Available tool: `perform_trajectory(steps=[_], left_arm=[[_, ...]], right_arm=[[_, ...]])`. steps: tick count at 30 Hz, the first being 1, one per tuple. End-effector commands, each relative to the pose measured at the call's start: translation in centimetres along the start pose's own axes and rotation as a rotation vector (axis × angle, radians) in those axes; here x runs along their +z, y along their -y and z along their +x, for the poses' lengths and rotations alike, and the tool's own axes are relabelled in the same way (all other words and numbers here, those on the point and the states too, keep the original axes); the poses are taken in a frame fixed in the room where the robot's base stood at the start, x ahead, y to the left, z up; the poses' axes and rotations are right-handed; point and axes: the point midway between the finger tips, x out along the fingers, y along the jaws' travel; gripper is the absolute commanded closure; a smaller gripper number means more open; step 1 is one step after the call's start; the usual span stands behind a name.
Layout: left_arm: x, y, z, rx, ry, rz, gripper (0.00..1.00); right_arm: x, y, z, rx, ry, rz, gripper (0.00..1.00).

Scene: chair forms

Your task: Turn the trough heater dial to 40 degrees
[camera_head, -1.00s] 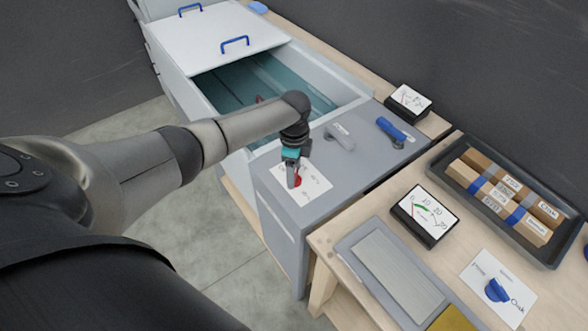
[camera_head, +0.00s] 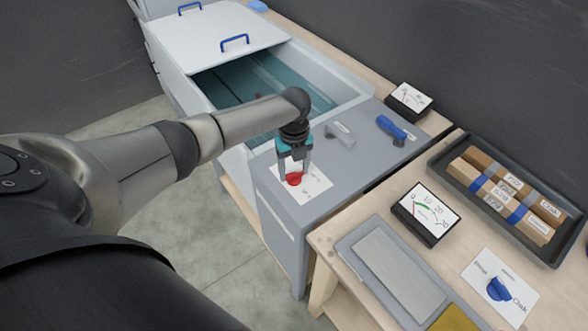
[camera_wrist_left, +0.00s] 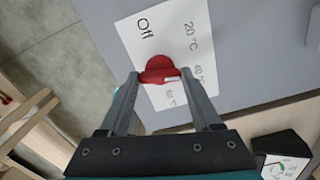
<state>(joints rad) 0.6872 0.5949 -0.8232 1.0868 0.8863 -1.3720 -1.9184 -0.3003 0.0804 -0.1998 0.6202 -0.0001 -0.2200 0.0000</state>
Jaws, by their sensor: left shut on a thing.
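The red heater dial (camera_head: 294,179) sits on a white card (camera_head: 312,188) on the grey panel beside the trough. It also shows in the left wrist view (camera_wrist_left: 158,69). There, the card (camera_wrist_left: 150,45) reads "Off", "20 °C", "40 °C" and a partly hidden lower label. A pale mark on the dial's right side faces roughly toward "40 °C"; its exact angle is hard to tell. My left gripper (camera_head: 294,172) points down over the dial, its fingers shut on the dial's two sides. It also shows in the wrist view (camera_wrist_left: 163,80). My right gripper is out of view.
The trough (camera_head: 330,97) with teal water lies behind the panel. A grey lever (camera_head: 341,135) and a blue lever (camera_head: 391,128) stand right of the dial. A gauge (camera_head: 426,212), a blue dial (camera_head: 497,289) and a tray of blocks (camera_head: 440,170) are on the wooden bench.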

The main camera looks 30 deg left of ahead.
Motion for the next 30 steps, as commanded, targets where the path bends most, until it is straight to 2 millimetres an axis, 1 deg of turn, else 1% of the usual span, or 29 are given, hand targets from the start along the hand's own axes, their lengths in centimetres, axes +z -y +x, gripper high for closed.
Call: perform_trajectory(steps=[6,12,19,30], left_arm=[[-0.05,0.12,-0.06,-0.003,-0.002,0.150,0.91],[-0.05,0.13,-0.09,-0.003,-0.002,0.235,0.91],[-0.06,0.13,-0.11,-0.003,-0.002,0.279,0.91],[-0.06,0.12,-0.12,-0.003,-0.002,0.283,0.91]], right_arm=[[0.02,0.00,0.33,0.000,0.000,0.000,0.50],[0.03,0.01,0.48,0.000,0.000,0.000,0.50],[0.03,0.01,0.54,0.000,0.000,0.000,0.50],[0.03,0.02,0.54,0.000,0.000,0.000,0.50]])
